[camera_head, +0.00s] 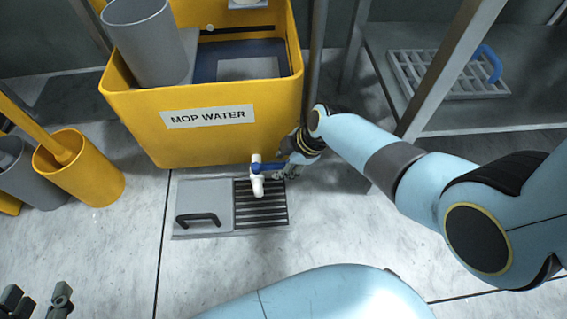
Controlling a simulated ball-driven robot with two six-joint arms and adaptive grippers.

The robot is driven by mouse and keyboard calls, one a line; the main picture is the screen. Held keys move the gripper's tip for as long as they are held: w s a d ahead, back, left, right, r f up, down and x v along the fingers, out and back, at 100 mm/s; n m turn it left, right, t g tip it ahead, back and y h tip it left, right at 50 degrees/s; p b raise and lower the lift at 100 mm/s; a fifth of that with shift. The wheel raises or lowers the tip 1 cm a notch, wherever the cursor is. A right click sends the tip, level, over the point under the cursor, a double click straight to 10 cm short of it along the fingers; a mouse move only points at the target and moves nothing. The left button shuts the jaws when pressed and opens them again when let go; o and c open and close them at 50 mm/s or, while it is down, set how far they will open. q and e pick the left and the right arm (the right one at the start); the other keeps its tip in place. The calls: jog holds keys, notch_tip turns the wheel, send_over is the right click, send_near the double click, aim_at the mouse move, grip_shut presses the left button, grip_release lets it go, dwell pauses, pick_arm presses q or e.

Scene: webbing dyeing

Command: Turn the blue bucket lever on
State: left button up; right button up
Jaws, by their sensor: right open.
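The large yellow bucket (225,144), labelled "MOP WATER", stands at the upper left centre of the head view. A white tap (257,186) sticks out low on its front, with a blue lever (268,167) pointing right. My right gripper (284,172) is at the right end of the lever, small and partly hidden by its own wrist. It is open; I cannot tell whether a finger touches the lever. My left gripper (37,297) is at the bottom left corner, far from the tap, with its two fingers apart and nothing between them.
A floor drain grate (262,211) lies below the tap, beside a grey lid with a black handle (198,219). A yellow bin (92,179) and grey bin (37,182) stand left. A metal shelf (460,120) stands right. A grey cylinder (150,45) sits in the bucket.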

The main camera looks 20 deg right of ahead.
jog(key=shift+c, duration=0.3)
grip_shut()
dwell(0.3)
